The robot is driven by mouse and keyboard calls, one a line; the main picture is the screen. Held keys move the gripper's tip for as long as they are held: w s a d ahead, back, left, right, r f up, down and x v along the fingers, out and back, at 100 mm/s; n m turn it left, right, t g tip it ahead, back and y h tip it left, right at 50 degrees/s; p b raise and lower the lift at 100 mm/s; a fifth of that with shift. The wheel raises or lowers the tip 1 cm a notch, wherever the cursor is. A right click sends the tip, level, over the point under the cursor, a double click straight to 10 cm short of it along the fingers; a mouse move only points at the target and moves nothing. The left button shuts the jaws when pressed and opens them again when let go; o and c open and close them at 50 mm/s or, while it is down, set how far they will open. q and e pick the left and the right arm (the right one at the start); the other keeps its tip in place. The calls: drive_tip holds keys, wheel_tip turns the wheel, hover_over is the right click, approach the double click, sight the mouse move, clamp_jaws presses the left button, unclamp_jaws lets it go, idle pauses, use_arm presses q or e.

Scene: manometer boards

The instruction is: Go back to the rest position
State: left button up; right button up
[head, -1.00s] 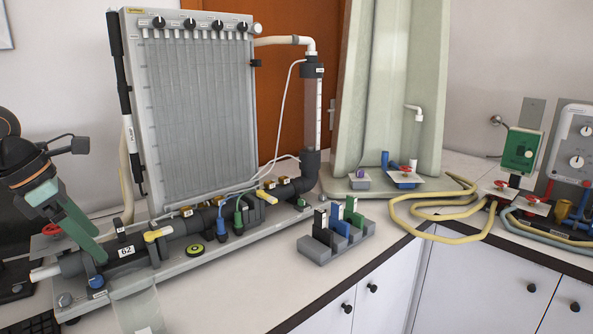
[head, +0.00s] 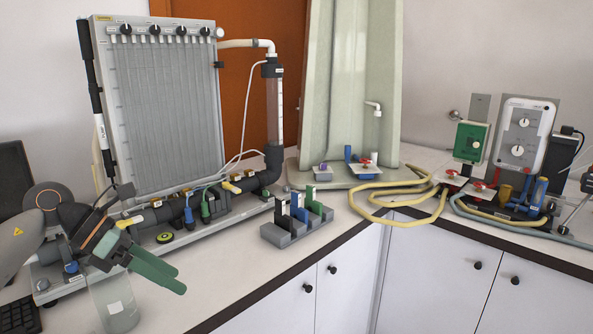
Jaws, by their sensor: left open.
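My left gripper (head: 162,269) comes in from the left in the head view, in front of the pipe end of the manometer board (head: 165,110). Its two green fingers are apart with nothing between them. The fingers point right and a little down, above the clear beaker (head: 118,305) at the bench front. My gripper and arm hide part of the board's base and the left end of the dark pipe. My right gripper is not in view.
A grey holder (head: 296,228) with coloured pieces stands on the bench. Yellow hose (head: 403,218) loops near the corner beside a pale green tank (head: 345,85). A green box (head: 471,141) and control unit (head: 521,136) stand right. Bench between beaker and holder is clear.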

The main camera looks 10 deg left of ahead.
use_arm(q)
drive_tip(key=d+f+n+t+h+p, duration=0.1)
drive_tip(key=d+f+n+t+h, duration=0.3)
drive_tip(key=d+n, duration=0.35)
drive_tip(key=d+f+n+t+h, duration=0.1)
drive_tip(key=d+n+t+h, duration=0.2)
drive_tip(key=d+n+h, duration=0.35)
drive_tip(key=s+a+f+n+t+y+p, duration=0.1)
drive_tip(key=s+f+n+t+y, duration=0.15)
drive_tip(key=f+n+y, duration=0.6)
drive_tip(key=s+a+f+n+t+y, duration=0.1)
drive_tip(key=f+n+t+y, duration=0.4)
drive_tip(key=n, duration=0.6)
drive_tip(key=s+a+f+n+g+y+p, duration=0.1)
drive_tip(key=s+f+n+g+y, duration=0.2)
drive_tip(key=s+f+n+g, duration=0.5)
drive_tip(key=s+f+n, duration=0.1)
drive_tip(key=s+f, duration=0.8)
drive_tip(key=f, duration=0.1)
drive_tip(key=shift+s+a+y, duration=0.15)
drive_tip(key=shift+y, duration=0.15)
